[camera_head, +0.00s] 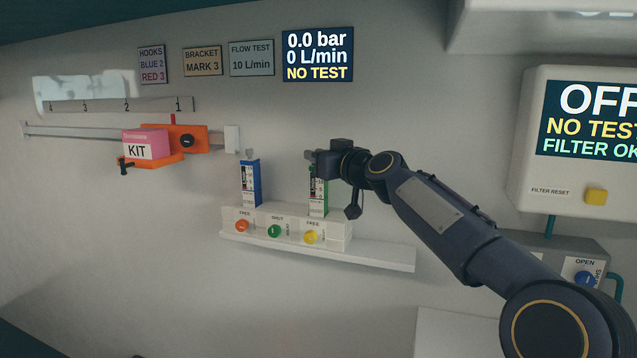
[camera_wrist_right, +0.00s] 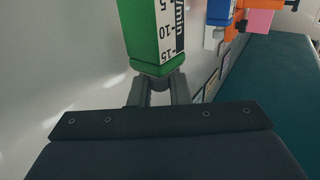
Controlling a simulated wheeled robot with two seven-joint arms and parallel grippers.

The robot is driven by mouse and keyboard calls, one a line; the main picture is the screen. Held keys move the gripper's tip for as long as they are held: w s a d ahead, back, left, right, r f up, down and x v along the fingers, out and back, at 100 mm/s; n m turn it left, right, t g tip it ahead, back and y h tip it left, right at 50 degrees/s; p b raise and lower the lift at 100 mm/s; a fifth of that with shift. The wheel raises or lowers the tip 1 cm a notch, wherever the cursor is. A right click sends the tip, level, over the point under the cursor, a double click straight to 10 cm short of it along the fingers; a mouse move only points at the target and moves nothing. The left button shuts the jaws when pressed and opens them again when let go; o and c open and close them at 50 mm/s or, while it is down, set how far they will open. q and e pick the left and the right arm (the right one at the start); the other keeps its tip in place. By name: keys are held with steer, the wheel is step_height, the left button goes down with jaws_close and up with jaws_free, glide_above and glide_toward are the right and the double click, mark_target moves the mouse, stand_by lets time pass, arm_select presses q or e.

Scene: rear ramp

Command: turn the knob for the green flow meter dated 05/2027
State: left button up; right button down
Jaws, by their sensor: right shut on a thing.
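The green flow meter (camera_head: 318,195) stands upright at the right end of the white block on the wall shelf. It fills the top middle of the right wrist view (camera_wrist_right: 143,30), with part of its scale showing. My right gripper (camera_head: 316,157) is at its top end. In the right wrist view the fingers (camera_wrist_right: 160,88) are shut on the meter's knob, which is mostly hidden between them. A blue flow meter (camera_head: 251,183) stands to the left, with a small grey knob on top. I cannot read a date on either meter. My left gripper is not in view.
The white block (camera_head: 345,229) carries orange (camera_head: 242,226), green (camera_head: 275,231) and yellow (camera_head: 311,237) front knobs. A wall display (camera_head: 318,54) reads 0.0 bar, 0 L/min, NO TEST. An orange bracket with a pink kit (camera_head: 147,139) hangs left. A control box (camera_head: 529,165) is right.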

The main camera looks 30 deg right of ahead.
steer(key=shift+f+n+y+b, duration=0.25)
steer(key=shift+n+y+b, duration=0.55)
steer(key=shift+y, duration=0.3)
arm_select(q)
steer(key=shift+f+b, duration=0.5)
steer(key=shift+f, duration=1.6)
arm_select(e)
steer(key=shift+r+n+g+y, duration=0.2)
steer(key=shift+n+g+y, duration=0.3)
steer(key=shift+y, duration=0.6)
steer(key=shift+r+n+y, duration=0.1)
steer(key=shift+n+y, duration=0.2)
steer(key=c, duration=1.4)
jaws_free()
